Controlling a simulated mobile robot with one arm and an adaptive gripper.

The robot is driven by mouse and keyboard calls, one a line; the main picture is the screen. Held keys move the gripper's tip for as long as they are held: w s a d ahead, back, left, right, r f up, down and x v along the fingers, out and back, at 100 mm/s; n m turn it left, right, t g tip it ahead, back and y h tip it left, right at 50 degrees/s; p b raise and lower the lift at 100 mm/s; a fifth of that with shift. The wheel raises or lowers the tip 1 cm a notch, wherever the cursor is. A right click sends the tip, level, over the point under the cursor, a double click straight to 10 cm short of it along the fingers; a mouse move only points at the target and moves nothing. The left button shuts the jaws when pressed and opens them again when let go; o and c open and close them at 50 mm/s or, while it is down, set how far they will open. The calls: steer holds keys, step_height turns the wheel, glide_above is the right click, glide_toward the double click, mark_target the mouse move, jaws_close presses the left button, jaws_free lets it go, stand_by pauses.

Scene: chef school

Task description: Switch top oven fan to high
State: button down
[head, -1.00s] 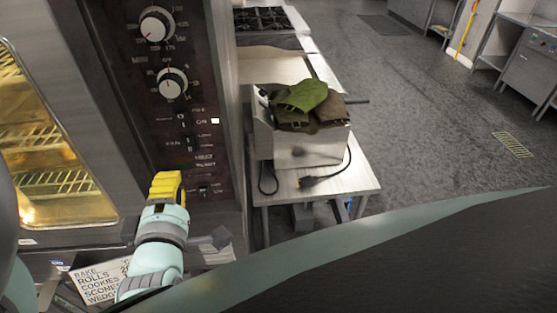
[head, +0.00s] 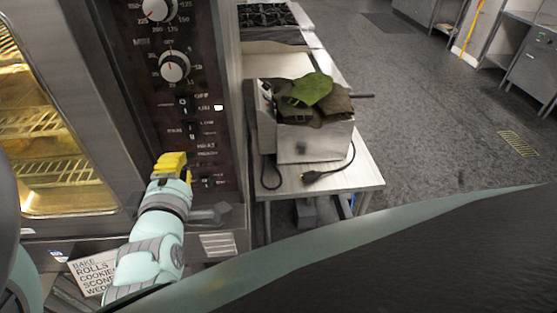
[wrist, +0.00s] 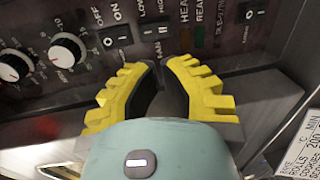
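The top oven's dark control panel (head: 150,75) is at left in the head view. The fan switch (head: 191,130), a small black rocker, sits below the on/off switch (head: 183,104). In the wrist view the fan switch (wrist: 152,30) is beside its LOW, HIGH and FAN lettering, right of the on/off switch (wrist: 117,36). Its rocker position is too small to tell. My gripper (head: 173,158) is just below the fan switch in the head view. In the wrist view its yellow fingers (wrist: 165,65) point towards the panel, with a narrow empty gap between the dark pads. Contact is not visible.
Two white-faced knobs (head: 174,67) sit above the switches. Another switch (wrist: 250,12) is at the wrist view's top right. The lit oven window (head: 45,140) is left of the panel. A steel table (head: 345,180) with a box (head: 315,142) stands right; open floor lies beyond.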

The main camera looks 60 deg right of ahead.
mark_target(188, 135)
steer(key=x, duration=0.3)
steer(key=p+x, duration=0.1)
steer(key=x, duration=0.2)
steer(key=shift+w+r, duration=0.1)
steer(key=shift+r, duration=0.1)
steer(key=shift+f+p+x, duration=0.2)
steer(key=shift+p+x, duration=1.25)
steer(key=shift+x, duration=0.35)
